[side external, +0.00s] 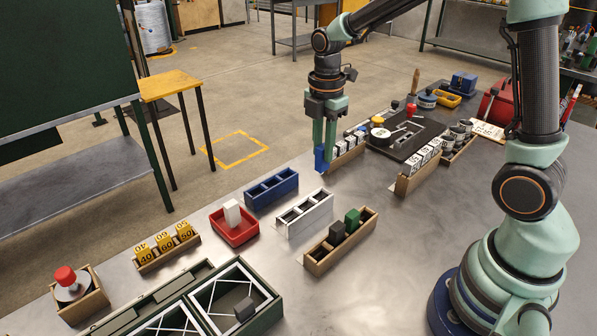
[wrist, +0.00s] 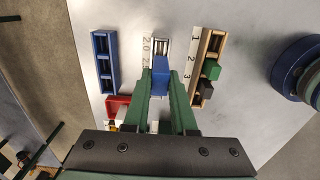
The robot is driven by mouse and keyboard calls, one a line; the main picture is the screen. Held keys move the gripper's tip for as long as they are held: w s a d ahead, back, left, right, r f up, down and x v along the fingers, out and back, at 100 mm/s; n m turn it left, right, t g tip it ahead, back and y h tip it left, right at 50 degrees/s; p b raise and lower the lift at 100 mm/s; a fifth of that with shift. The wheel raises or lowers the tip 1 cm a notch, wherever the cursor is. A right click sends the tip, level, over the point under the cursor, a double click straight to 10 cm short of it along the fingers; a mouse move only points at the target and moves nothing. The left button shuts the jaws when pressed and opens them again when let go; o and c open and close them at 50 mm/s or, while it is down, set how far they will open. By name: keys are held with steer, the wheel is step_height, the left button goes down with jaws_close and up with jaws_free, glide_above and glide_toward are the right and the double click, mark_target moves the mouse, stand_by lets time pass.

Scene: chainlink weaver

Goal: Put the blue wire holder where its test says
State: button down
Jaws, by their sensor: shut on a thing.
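My gripper (side external: 328,142) points down above the table, shut on a blue block, the wire holder (side external: 320,158). In the wrist view the holder (wrist: 161,68) sits between the green fingertips. Three slotted trays stand closer to the front: a blue tray (side external: 284,181), a white tray (side external: 318,219) and a wooden tray (side external: 364,232). The wooden tray holds a dark block (side external: 337,231) and a green block (side external: 352,220). The blue and white trays look empty. In the wrist view the held holder partly hides the white tray (wrist: 155,42).
A red tray (side external: 240,238) holds a white block (side external: 232,213). Yellow number tags (side external: 164,241), a red-topped tool (side external: 68,280) in a wooden box, and a dark green divided tray (side external: 270,312) are in front. Number-block racks (side external: 418,172) and a dark tool tray lie behind. Bare table is at right.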

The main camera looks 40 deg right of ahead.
step_height(320, 180, up, 3)
steer(key=shift+r, duration=0.2)
steer(key=shift+w+r, duration=0.15)
steer(key=shift+w, duration=0.25)
steer(key=w, duration=1.1)
steer(key=shift+w+f, duration=0.1)
steer(key=shift+f, duration=6.6)
steer(key=c, duration=0.7)
jaws_free()
steer(key=shift+o, duration=0.2)
